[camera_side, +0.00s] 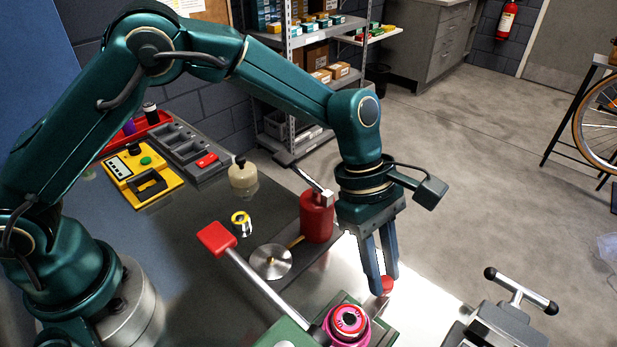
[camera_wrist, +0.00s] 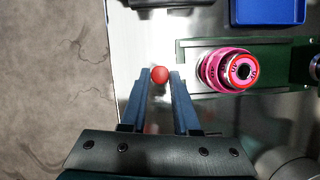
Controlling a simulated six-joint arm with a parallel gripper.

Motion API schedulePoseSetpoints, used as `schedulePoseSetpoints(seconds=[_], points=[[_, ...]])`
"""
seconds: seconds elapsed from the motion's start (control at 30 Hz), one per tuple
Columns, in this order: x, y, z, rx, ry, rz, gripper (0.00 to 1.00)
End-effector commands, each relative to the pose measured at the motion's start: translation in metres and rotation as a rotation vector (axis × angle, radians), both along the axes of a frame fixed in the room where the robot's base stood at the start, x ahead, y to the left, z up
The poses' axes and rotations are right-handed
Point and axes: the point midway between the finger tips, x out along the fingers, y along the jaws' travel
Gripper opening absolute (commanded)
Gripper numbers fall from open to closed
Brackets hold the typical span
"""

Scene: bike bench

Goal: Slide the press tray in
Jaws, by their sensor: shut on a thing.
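My gripper (camera_side: 384,284) is shut on a small red knob (camera_side: 387,287) at the right end of the green press. The knob also shows between the fingertips in the wrist view (camera_wrist: 160,74). The pale press tray (camera_wrist: 191,63) appears to lie between the knob and a pink ringed part (camera_wrist: 240,70), inside the green press frame (camera_wrist: 187,43). The pink part also shows at the bottom of the side view (camera_side: 349,321). How far the tray sits in the frame I cannot tell; the side view cuts off the press.
A long lever with a red grip (camera_side: 217,239) slants above the bench beside a silver disc (camera_side: 271,261). A red cylinder (camera_side: 316,217) stands close behind my gripper. A blue bin (camera_wrist: 267,12) lies past the press. A clamp with a T-handle (camera_side: 515,290) stands at right.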

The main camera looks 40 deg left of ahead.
Motion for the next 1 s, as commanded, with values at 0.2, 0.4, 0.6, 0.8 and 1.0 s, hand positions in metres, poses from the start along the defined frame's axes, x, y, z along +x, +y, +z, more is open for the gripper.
schedulePoseSetpoints(seconds=[0.2, 0.4, 0.6, 0.8, 1.0], points=[[0.0008, 0.0006, 0.0007, 0.0, -0.002, 0.001, 0.0], [0.0009, 0.0007, 0.0009, 0.0, -0.003, 0.001, 0.0], [0.0009, 0.0008, 0.0009, 0.0, -0.003, 0.001, 0.0], [0.001, 0.0008, 0.001, 0.0, -0.003, 0.001, 0.0], [-0.0084, -0.0005, 0.0018, -0.002, -0.001, -0.001, 0.0]])
